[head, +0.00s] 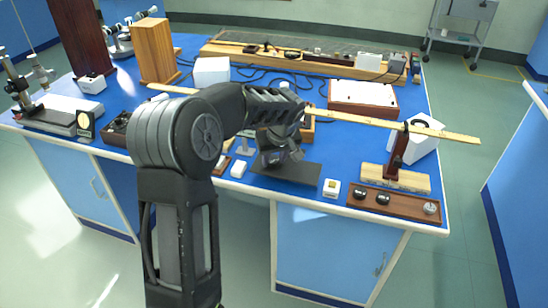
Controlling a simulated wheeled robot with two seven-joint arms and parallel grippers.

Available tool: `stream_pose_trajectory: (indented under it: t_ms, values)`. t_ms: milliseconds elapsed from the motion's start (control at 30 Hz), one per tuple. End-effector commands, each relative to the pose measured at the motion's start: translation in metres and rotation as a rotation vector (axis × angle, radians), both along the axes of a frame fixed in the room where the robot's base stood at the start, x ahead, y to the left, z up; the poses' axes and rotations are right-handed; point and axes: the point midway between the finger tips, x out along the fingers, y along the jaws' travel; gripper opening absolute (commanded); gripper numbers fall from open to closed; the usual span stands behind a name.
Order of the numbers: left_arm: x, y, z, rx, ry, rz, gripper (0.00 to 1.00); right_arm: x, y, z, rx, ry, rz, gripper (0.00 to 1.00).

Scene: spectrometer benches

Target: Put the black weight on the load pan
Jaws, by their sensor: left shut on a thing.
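My left gripper (281,157) points down above a flat dark plate (302,174) near the front edge of the bench. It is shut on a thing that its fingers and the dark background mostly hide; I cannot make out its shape. Two small black round pieces, a left one (360,193) and a right one (383,198), sit in a brown wooden tray (405,207) at the front right, beside a silver weight (430,208). I cannot pick out the load pan for certain. My right gripper is not in view.
A long wooden beam (440,134) crosses the bench behind the gripper, near a dark upright on a wooden base (375,174). A small white-and-yellow block (331,187) stands left of the tray. A white box (422,138) and a paper-topped tray (362,97) stand behind.

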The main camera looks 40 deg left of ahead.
Motion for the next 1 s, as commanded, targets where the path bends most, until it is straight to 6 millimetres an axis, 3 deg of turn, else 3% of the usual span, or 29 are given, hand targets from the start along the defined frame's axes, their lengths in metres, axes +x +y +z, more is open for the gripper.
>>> stream_pose_trajectory:
  t_ms: [267,300,533,833,1000]
  values:
    - [0.0,0.0,-0.004,0.0,-0.001,0.0,0.0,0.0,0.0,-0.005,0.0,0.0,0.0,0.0]
    - [0.0,0.0,-0.002,0.001,-0.001,0.0,0.38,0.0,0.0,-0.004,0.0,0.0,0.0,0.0]
    - [0.0,0.0,-0.002,0.0,0.0,0.0,0.56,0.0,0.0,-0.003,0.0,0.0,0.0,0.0]
    - [0.0,0.0,0.0,0.0,0.0,0.0,0.57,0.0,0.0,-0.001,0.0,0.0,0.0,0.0]
    - [-0.001,-0.003,0.01,0.001,-0.004,-0.001,0.57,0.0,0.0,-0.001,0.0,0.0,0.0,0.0]
